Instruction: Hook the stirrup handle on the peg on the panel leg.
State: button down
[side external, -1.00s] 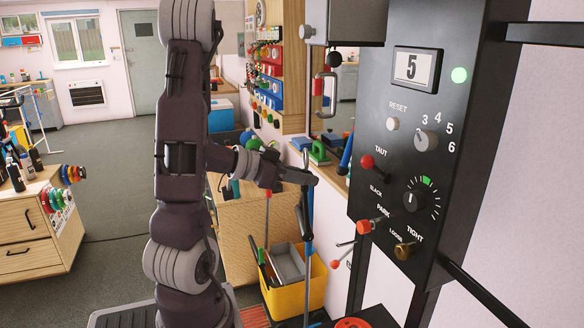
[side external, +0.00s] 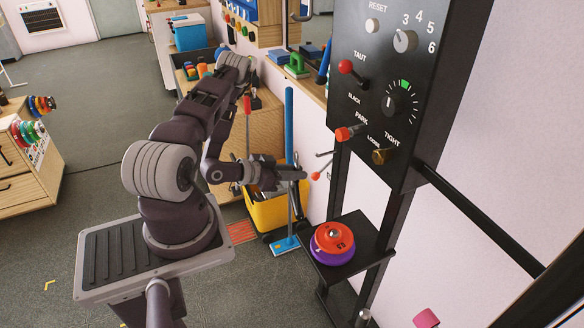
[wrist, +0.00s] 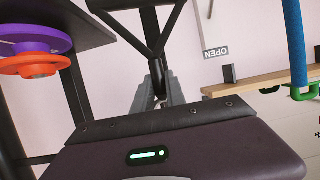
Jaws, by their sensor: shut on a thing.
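My gripper (side external: 304,175) is shut, beside the panel leg (side external: 339,190) in the side view. In the wrist view its fingers (wrist: 160,95) close on the narrow end of a black V-shaped frame, which appears to be the stirrup handle (wrist: 120,35). The handle is hard to make out in the side view. A short grey rod, apparently the peg (side external: 324,153), sticks out from the leg just above and right of the fingertips. A red-tipped rod (side external: 316,176) shows right by the fingertips. I cannot tell whether the handle touches the peg.
The black control panel (side external: 390,90) hangs above and right of the gripper. Below it, orange and purple discs (side external: 332,240) lie on a black shelf (side external: 365,250). A yellow bin (side external: 265,215) and a blue-handled mop (side external: 289,125) stand behind the gripper.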

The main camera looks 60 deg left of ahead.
jog(key=shift+w+r+x, duration=0.1)
jog(key=shift+r+x, duration=0.15)
jog(key=shift+x, duration=1.2)
jog(key=shift+w+r+x, duration=0.1)
jog(key=shift+r+x, duration=0.1)
jog(key=shift+x, duration=1.25)
jog(key=shift+w+r+x, duration=0.1)
jog(key=shift+r+x, duration=0.15)
jog(key=shift+x, duration=1.15)
jog(key=shift+d, duration=0.1)
jog(key=c, duration=1.3)
grip_release()
